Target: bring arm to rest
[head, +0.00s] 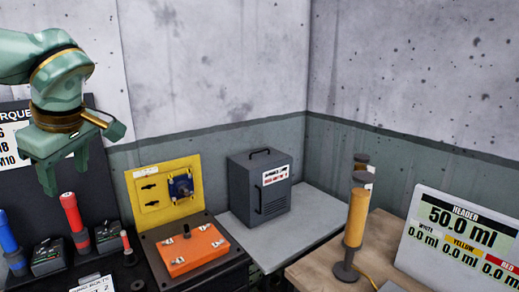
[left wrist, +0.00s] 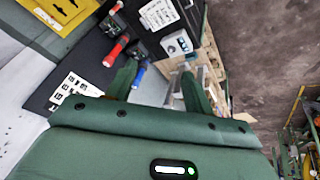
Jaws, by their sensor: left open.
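My left gripper (head: 66,172) hangs at the upper left of the head view, pointing down. It is in front of the dark upright panel and appears above the red-handled and blue-handled tools. In the left wrist view its two fingers (left wrist: 157,84) stand apart with nothing held between them. The red tool (head: 72,214) and the blue tool (head: 9,236) stand upright at the lower left, apart from the fingers as far as I can tell. My right gripper is not in view.
A yellow panel (head: 149,195) and an orange box (head: 193,251) stand right of the tools. A dark grey case (head: 259,187) sits on a grey table (head: 300,231). A yellow cylinder (head: 355,218) stands beside a display (head: 463,238). Open air lies right of the arm.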

